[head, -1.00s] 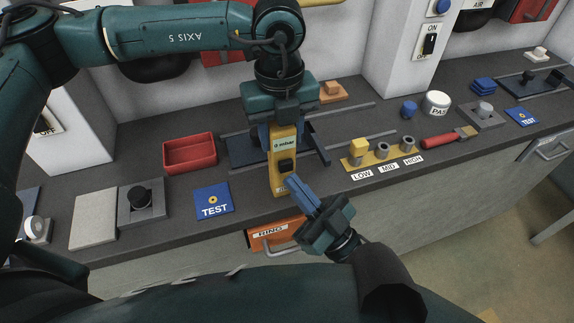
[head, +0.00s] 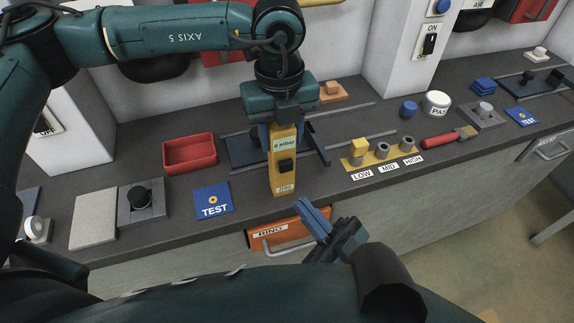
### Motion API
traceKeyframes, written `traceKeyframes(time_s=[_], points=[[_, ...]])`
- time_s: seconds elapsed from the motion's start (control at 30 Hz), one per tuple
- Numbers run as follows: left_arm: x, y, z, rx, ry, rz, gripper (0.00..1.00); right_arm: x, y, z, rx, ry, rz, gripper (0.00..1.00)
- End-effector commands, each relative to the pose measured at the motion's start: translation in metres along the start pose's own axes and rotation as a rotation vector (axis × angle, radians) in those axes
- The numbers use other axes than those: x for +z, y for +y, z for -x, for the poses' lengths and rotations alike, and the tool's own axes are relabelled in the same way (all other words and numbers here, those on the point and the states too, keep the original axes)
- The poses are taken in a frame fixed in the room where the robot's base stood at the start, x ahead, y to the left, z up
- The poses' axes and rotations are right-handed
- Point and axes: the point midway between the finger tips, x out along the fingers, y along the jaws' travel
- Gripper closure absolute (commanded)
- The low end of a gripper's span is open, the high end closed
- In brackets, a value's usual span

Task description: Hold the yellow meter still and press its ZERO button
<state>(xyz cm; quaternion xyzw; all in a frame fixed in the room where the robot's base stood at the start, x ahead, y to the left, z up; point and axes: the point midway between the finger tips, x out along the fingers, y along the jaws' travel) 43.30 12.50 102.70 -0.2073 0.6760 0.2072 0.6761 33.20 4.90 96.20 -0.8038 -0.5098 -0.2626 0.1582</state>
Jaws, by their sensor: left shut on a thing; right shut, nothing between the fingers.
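The yellow meter (head: 283,174) stands near the front edge of the bench, with a small display, a black part and a white label at its lower end. The label's text is too small to read surely. My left gripper (head: 284,124) is above the meter and shut on its upper part. My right gripper (head: 312,217) is shut and empty, below and to the right of the meter, in front of the bench edge and apart from the meter. Its blue fingertips point up and to the left.
A blue TEST pad (head: 213,201) and a red tray (head: 190,153) lie left of the meter. A yellow LOW/MID/HIGH strip (head: 371,161) lies to its right. An orange RING drawer front (head: 276,234) with a handle is below the bench edge, behind my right gripper.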

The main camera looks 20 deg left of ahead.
Motion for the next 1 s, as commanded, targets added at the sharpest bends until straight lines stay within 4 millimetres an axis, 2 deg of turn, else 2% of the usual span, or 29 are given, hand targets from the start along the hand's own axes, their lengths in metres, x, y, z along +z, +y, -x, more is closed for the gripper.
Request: traceKeyframes(time_s=[0.43,0.47,0.5,0.73,1.0], points=[[-0.0003,0.0005,-0.0013,0.003,0.001,0.000,0.87,0.0004,0.0002,0.0000,0.000,0.000,0.000,1.00],[-0.0003,0.0005,-0.0013,0.003,0.001,0.000,0.56,0.0004,0.0002,-0.0001,0.000,0.000,0.000,1.00],[-0.0003,0.0005,-0.0013,0.002,0.001,0.000,0.53,0.0004,0.0002,-0.0001,0.000,0.000,0.000,1.00],[-0.0001,0.0002,-0.0005,0.001,0.000,0.000,0.34,0.0004,0.0002,-0.0002,0.000,0.000,-0.001,1.00],[0.0001,-0.0001,0.0014,0.000,0.000,0.000,0.33,0.0003,0.0001,-0.0002,0.000,0.000,-0.001,1.00]])
